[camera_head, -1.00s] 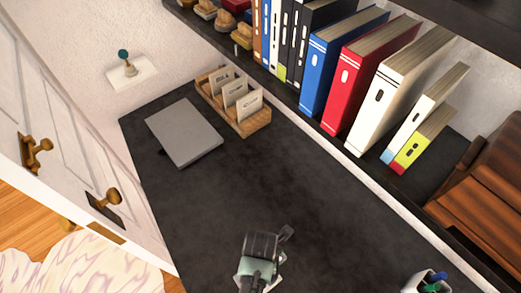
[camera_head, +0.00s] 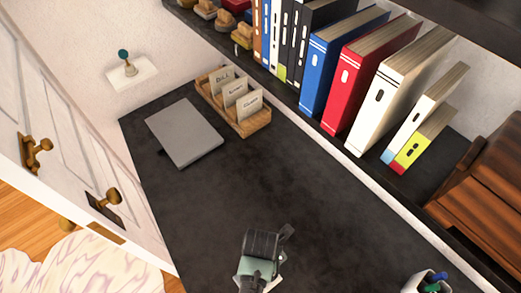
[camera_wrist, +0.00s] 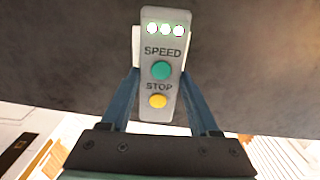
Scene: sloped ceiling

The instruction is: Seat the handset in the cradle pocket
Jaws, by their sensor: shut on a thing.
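The handset (camera_wrist: 158,98) is a slim grey panel marked SPEED and STOP, with a green button, a yellow button and a row of small lights. In the wrist view it stands lengthwise between the two blue fingers of my gripper (camera_wrist: 160,78), which is shut on it. A white piece (camera_wrist: 136,48) shows behind the handset's left edge; I cannot tell whether it is the cradle. In the head view my arm's end (camera_head: 258,266) is low over the desk and hides the handset. A white edge (camera_head: 275,284) peeks out beside it. The cradle pocket cannot be made out.
The dark desk (camera_head: 215,215) is clear around my arm. A closed grey laptop (camera_head: 184,132) and a wooden card rack (camera_head: 248,124) lie farther back. A white pen cup (camera_head: 414,284) stands at the lower right. A shelf of binders (camera_head: 357,80) runs along the right.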

